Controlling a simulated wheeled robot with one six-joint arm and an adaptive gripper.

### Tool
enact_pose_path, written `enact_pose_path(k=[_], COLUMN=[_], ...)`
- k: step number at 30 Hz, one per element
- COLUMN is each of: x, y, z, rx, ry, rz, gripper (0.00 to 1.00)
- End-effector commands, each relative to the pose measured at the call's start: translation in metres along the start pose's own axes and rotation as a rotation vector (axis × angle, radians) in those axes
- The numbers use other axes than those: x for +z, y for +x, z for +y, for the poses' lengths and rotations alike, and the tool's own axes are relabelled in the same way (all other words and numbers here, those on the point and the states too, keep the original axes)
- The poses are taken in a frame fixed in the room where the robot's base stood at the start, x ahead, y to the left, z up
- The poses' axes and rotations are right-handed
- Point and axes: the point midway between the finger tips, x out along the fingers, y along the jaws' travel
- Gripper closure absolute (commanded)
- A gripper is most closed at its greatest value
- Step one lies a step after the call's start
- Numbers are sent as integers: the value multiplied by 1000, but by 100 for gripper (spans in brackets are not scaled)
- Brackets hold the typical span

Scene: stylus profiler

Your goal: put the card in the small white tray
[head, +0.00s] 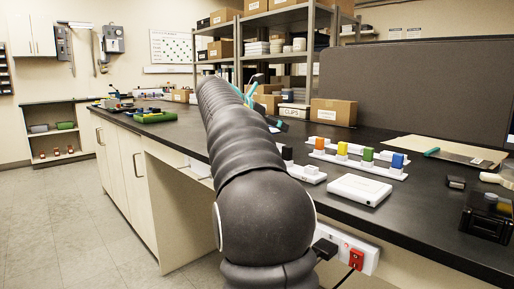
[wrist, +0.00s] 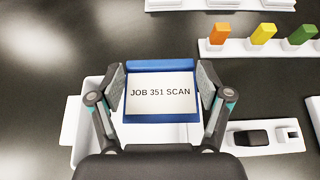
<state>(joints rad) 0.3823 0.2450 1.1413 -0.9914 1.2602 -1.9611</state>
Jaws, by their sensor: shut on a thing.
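The card (wrist: 160,92) is a white sheet reading "JOB 351 SCAN" with a blue border or backing (wrist: 162,66) around it. It lies between the two fingers of my gripper (wrist: 162,84) in the wrist view, and the gripper is shut on it by its left and right edges. A small white tray (wrist: 73,120) shows below and beside the card, partly covered by the card and fingers. I cannot tell whether the card touches it. In the head view my arm hides the card, the tray and most of the gripper.
A white rack with orange (wrist: 218,35), yellow (wrist: 262,34) and green (wrist: 301,35) blocks is to the upper right. A white holder with a black piece (wrist: 250,138) is close on the right. A white box (head: 360,190) stands near the bench's front edge. Dark bench at left is clear.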

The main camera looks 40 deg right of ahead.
Motion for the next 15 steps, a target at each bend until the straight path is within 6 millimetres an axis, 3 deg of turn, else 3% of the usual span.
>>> enact_pose_path(k=[6,15], x=[-26,-45], y=[-2,4], z=[35,44], rx=[2,-2], ry=[-2,-3], rz=[0,0], gripper=[41,41])
